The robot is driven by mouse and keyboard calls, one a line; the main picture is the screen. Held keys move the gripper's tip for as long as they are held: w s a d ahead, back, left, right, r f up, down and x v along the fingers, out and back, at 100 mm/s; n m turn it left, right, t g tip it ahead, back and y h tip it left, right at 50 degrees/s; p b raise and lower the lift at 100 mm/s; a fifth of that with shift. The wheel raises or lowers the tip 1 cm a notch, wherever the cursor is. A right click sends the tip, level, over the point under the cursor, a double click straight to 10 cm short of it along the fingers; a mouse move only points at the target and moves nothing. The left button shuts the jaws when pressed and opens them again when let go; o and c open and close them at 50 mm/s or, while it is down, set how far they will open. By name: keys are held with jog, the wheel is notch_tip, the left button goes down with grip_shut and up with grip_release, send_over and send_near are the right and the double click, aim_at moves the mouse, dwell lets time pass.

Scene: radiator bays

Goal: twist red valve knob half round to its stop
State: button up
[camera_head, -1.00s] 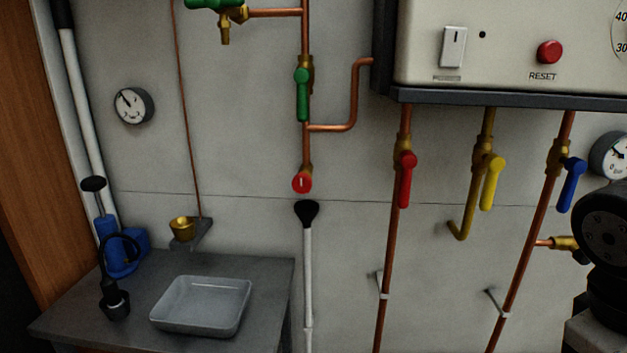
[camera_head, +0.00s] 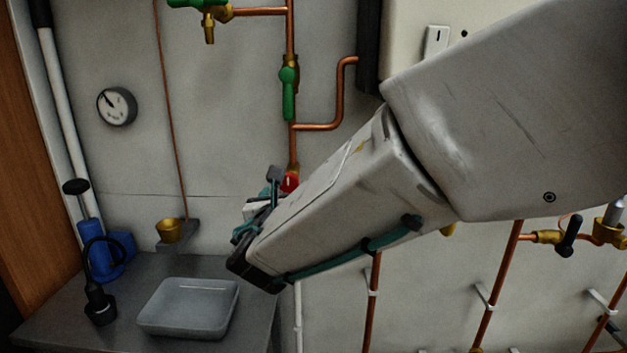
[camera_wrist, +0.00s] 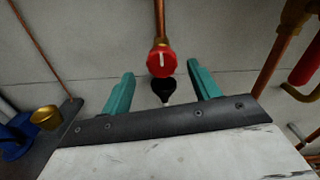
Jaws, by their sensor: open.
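The red valve knob (camera_wrist: 161,62) sits at the lower end of a copper pipe on the wall, with a pale mark standing about upright on its face. In the head view only a part of the red knob (camera_head: 290,181) shows behind my gripper. My gripper (camera_wrist: 161,84) is open, its two teal fingers apart and nothing between them. The knob lies ahead of the fingertips, about midway between them. In the head view my gripper (camera_head: 262,190) reaches in from the right, close to the knob; contact cannot be told.
A green lever valve (camera_head: 289,92) is on the pipe above. A grey tray (camera_head: 188,307) stands on the bench at lower left. A brass cup (camera_head: 168,231) and a gauge (camera_head: 117,106) are to the left.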

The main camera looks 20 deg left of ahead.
aim_at(288, 184)
jog(key=x, duration=0.7)
jog(key=shift+w+d, duration=0.1)
jog(key=c, duration=1)
